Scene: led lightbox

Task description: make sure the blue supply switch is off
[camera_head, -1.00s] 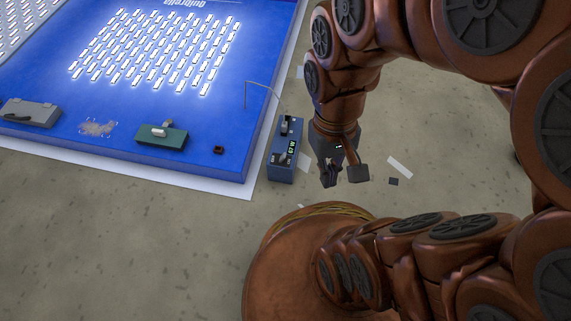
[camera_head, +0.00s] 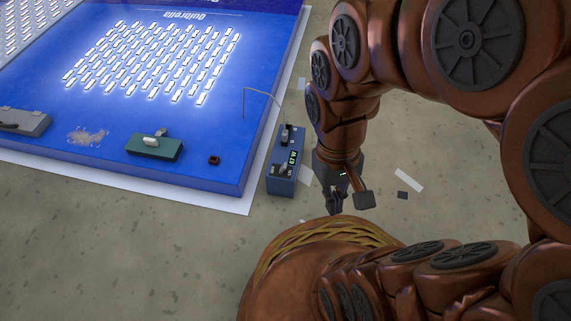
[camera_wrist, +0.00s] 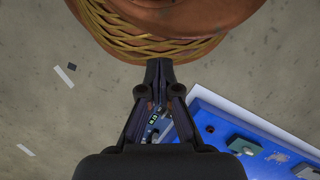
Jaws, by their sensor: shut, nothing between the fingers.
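The blue supply (camera_head: 273,177) stands on the floor beside the right edge of the lit blue panel. It has a lit green display (camera_head: 293,157), and dark and grey parts on its top; I cannot tell which part is the switch or its position. A thin wire runs from it to the panel. My gripper (camera_head: 335,207) is shut and empty, to the right of the supply and apart from it. In the wrist view my gripper (camera_wrist: 159,64) points at my own base, and the supply (camera_wrist: 152,127) shows partly between the finger links.
The blue panel (camera_head: 215,130) carries rows of glowing white LEDs. A green box (camera_head: 154,149), a grey case (camera_head: 22,122) and a small dark block (camera_head: 214,160) lie along its near edge. White scraps (camera_head: 409,180) and a dark chip (camera_head: 402,195) lie on the floor.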

